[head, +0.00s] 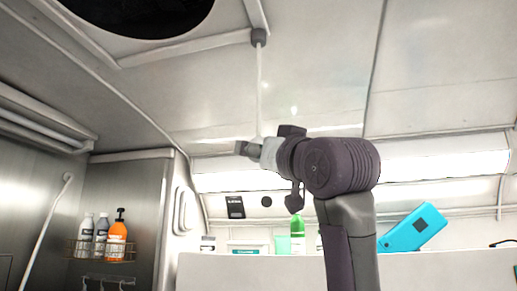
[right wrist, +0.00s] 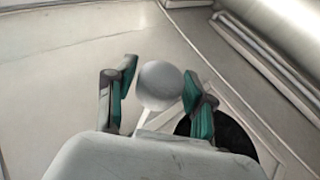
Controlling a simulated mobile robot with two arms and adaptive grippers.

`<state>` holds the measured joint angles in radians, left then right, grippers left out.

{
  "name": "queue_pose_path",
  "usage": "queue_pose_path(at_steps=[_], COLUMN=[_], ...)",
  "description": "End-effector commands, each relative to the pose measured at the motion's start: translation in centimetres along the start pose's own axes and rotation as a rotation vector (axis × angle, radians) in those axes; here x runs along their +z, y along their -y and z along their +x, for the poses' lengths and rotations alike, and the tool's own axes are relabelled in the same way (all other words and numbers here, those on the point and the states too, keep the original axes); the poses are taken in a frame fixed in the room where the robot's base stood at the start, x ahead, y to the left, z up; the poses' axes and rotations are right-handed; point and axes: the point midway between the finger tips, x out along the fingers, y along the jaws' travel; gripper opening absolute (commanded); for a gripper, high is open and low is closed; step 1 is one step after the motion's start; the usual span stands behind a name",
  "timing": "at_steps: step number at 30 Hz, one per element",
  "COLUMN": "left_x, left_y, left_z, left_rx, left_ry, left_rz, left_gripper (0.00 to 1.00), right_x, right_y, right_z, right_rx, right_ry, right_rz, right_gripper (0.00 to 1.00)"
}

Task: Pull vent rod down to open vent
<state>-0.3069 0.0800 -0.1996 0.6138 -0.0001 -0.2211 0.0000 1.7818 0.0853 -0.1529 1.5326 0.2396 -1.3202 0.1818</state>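The white vent rod (head: 259,90) hangs from a dark grey mount (head: 258,37) on the ceiling, beside the frame of the dark round vent (head: 140,12). Its lower end is at my right gripper (head: 250,149), partly hidden there in the head view. In the right wrist view a pale grey ball knob (right wrist: 161,85) sits between the two green-padded fingers of my right gripper (right wrist: 160,88). The fingers are apart, with narrow gaps beside the knob. The dark vent (right wrist: 228,134) also shows there, partly hidden. My left gripper is not in view.
A wire rack (head: 100,250) with several bottles is on the left wall. A white ledge (head: 230,272) at the back holds a green bottle (head: 298,235) and a blue item (head: 412,230). The space around the rod is clear.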

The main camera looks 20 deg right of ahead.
Motion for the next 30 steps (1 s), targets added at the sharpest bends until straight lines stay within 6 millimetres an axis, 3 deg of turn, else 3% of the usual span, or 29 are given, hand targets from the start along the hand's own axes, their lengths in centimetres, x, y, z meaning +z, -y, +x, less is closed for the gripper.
queue_pose_path(at_steps=[8,14,30], left_x=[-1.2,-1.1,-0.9], left_y=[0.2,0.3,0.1], left_z=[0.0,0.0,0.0], left_rx=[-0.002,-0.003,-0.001], left_ry=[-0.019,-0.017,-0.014], left_rz=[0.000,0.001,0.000], left_gripper=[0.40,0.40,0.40], right_x=[-0.3,-0.4,-0.3], right_y=[0.0,-0.1,0.0], right_z=[-0.1,-0.9,-10.9], right_rx=[0.001,0.001,0.001], right_ry=[-0.008,-0.011,-0.009], right_rz=[0.000,0.000,-0.001], right_gripper=[0.68,0.68,0.68])
